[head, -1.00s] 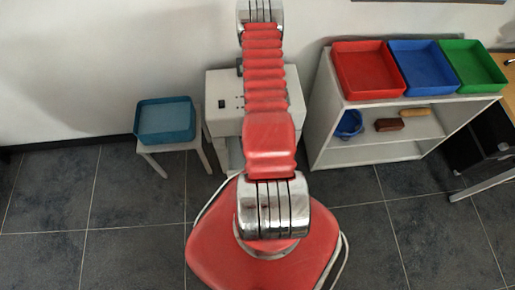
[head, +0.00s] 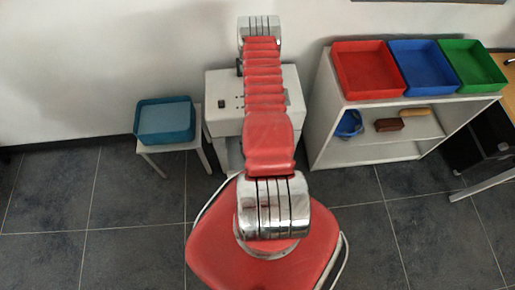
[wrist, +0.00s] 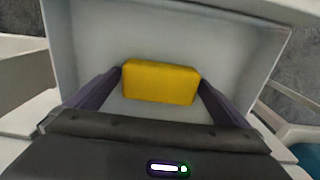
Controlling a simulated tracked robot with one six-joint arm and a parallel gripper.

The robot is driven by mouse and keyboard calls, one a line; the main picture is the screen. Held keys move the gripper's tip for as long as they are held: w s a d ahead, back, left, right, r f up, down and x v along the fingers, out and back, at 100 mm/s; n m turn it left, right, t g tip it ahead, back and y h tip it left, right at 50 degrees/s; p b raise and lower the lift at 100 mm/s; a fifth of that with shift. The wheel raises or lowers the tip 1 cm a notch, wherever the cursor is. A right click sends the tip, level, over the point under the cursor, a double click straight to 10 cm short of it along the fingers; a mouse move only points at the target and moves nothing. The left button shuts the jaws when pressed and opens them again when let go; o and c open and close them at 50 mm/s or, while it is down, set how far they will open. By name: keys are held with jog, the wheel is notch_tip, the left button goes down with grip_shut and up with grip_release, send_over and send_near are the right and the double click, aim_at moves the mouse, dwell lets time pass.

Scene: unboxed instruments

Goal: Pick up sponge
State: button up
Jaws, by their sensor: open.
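A yellow sponge (wrist: 160,82) shows in the wrist view, lying inside a pale, white-walled container (wrist: 84,30). My gripper (wrist: 160,78) is open, with one dark finger at the sponge's left and one at its right. The fingertips reach the sponge's sides in the picture; I cannot tell whether they touch it. Nothing is visibly gripped. In the head view my red arm reaches away over a white box (head: 225,115), and neither the gripper nor the sponge shows there.
A teal tray (head: 165,137) stands on a small stool at the left. At the right, a white shelf (head: 330,110) carries red (head: 368,95), blue (head: 425,88) and green (head: 470,85) trays. A blue bowl (head: 349,124) and brown block (head: 389,125) lie below them.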

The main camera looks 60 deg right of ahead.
dwell(0.5)
jog(key=c, duration=0.9)
